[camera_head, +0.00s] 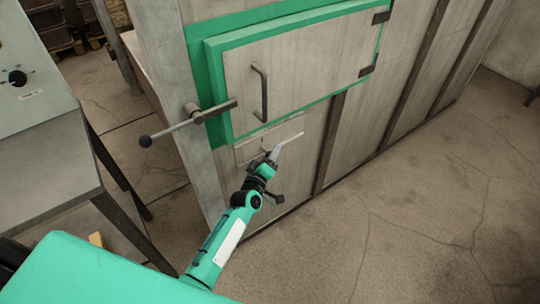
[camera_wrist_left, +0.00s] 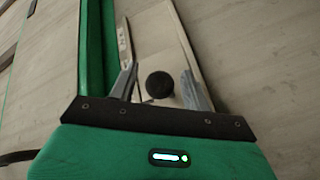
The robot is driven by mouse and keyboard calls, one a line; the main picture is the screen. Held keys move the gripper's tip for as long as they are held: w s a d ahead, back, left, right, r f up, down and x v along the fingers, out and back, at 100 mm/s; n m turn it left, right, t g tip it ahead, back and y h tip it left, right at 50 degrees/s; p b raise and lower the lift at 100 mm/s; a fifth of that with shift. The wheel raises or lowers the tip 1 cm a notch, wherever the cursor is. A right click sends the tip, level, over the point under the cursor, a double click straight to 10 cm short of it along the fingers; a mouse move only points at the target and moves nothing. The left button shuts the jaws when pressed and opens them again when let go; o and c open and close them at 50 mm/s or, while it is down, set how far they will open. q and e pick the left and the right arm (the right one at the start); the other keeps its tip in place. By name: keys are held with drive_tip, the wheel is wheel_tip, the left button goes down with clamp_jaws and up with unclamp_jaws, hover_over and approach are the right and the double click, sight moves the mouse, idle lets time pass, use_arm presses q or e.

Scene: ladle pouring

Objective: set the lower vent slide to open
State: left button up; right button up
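The lower vent slide (camera_head: 252,149) is a pale plate low on the furnace front, under the green-framed door. In the left wrist view the plate (camera_wrist_left: 150,35) runs between two light rails and carries a round black knob (camera_wrist_left: 159,85). My left gripper (camera_head: 274,153) is at the slide, and its fingers (camera_wrist_left: 160,72) are spread on either side of the knob. Gaps show between knob and fingers; I cannot tell the knob's depth between them. In the head view the gripper hides the knob. My right gripper is not in view.
The furnace door (camera_head: 300,70) has a dark handle (camera_head: 262,92) above the slide. A lever with a ball end (camera_head: 146,141) sticks out to the left. A grey bench with a control box (camera_head: 30,75) stands at left. The floor (camera_head: 420,220) at right is clear.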

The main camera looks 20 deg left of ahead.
use_arm(q)
clamp_jaws()
drive_tip(key=w+d+b, duration=0.1)
drive_tip(key=w+d, duration=0.3)
drive_tip(key=w, duration=0.2)
drive_tip(key=shift+d+r, duration=0.15)
drive_tip(key=shift+d, duration=0.25)
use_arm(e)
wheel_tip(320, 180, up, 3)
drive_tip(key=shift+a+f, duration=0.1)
use_arm(q)
drive_tip(key=shift+c, duration=1.5)
unclamp_jaws()
drive_tip(key=shift+w, duration=0.1)
drive_tip(key=o, duration=0.4)
drive_tip(key=shift+w+d, duration=0.1)
drive_tip(key=shift+c, duration=0.2)
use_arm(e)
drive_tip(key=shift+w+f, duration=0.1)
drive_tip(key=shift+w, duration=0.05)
